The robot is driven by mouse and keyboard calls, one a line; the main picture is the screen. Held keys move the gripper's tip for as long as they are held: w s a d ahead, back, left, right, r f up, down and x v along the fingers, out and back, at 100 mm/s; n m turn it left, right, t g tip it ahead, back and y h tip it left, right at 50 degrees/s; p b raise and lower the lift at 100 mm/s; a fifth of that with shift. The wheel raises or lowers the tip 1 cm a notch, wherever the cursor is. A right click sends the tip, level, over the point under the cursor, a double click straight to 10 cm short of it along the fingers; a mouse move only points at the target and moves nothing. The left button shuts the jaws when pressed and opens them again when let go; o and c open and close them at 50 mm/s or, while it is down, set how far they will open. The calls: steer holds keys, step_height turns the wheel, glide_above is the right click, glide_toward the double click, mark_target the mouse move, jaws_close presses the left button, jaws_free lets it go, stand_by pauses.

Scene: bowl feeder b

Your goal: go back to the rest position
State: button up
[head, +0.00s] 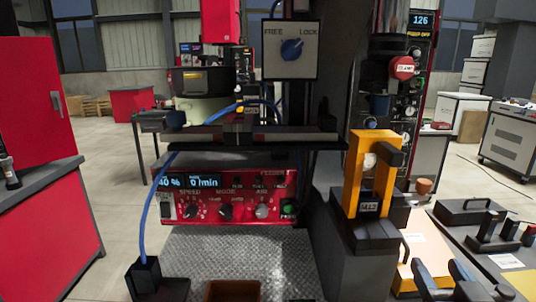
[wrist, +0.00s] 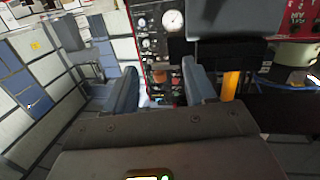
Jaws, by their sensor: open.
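My gripper (wrist: 160,78) shows in the wrist view with its two grey fingers apart and nothing between them. Beyond the fingers is a panel with gauges (wrist: 172,20). What seems to be my gripper (head: 440,270) also shows at the lower right of the head view, in front of the yellow bracket (head: 374,165). I see no object held.
A red control box (head: 228,198) with dials sits under the bowl feeder (head: 203,85). A FREE/LOCK switch panel (head: 291,50) is above. A red cabinet (head: 40,215) stands at left. Black-handled items (head: 490,225) lie on the right bench. A brown bin (head: 232,291) is at the bottom.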

steer(key=s+a+f+n+y, duration=0.1)
steer(key=s+a+f, duration=0.2)
steer(key=s+f, duration=0.45)
steer(key=s+a+g+y, duration=0.1)
steer(key=s, duration=1.3)
steer(key=s+a+g+y, duration=0.1)
steer(key=s+a, duration=0.1)
steer(key=s, duration=1.2)
steer(key=shift+s+a+n, duration=0.3)
